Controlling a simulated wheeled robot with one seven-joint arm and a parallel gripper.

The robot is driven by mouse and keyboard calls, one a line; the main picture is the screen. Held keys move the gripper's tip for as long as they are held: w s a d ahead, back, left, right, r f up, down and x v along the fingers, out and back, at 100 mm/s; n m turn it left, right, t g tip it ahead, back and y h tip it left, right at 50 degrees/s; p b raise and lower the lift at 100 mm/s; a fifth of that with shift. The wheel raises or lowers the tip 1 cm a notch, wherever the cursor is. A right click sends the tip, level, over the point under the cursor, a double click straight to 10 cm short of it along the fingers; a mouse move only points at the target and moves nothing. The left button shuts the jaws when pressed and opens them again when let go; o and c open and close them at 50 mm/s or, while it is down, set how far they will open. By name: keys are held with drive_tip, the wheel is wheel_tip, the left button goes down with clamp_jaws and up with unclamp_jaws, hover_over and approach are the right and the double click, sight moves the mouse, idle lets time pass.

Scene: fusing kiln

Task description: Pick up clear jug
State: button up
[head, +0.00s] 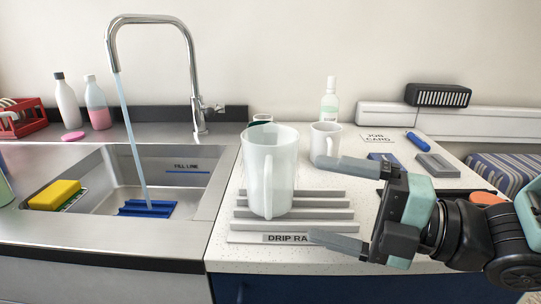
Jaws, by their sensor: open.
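The fingertips are close to the jug's right side. I cannot tell whether they touch it. Nothing shows between the fingers except the rack bars and counter.
A white mug (326,140) stands just behind the upper finger. A clear bottle (330,100) and a dark green-rimmed cup (261,120) are behind the jug. The sink (100,190), with water running from the tap (190,70), is left. A whetstone-like grey block (437,165) lies right.

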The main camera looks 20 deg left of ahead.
sight(270, 178)
drive_tip(key=shift+a+r+p, duration=0.25)
drive_tip(key=shift+a+p, duration=0.05)
drive_tip(key=shift+p, duration=0.25)
drive_tip(key=a, duration=0.4)
drive_tip(key=shift+w+f, duration=0.2)
drive_tip(key=shift+f, duration=0.1)
drive_tip(key=shift+w+a+p, duration=0.2)
drive_tip(key=shift+a+p, duration=0.15)
drive_tip(key=shift+a, duration=1.2)
drive_tip(key=shift+w+a+p, duration=0.15)
drive_tip(key=shift+a+p, duration=0.15)
drive_tip(key=shift+a, duration=1.25)
drive_tip(key=c, duration=1)
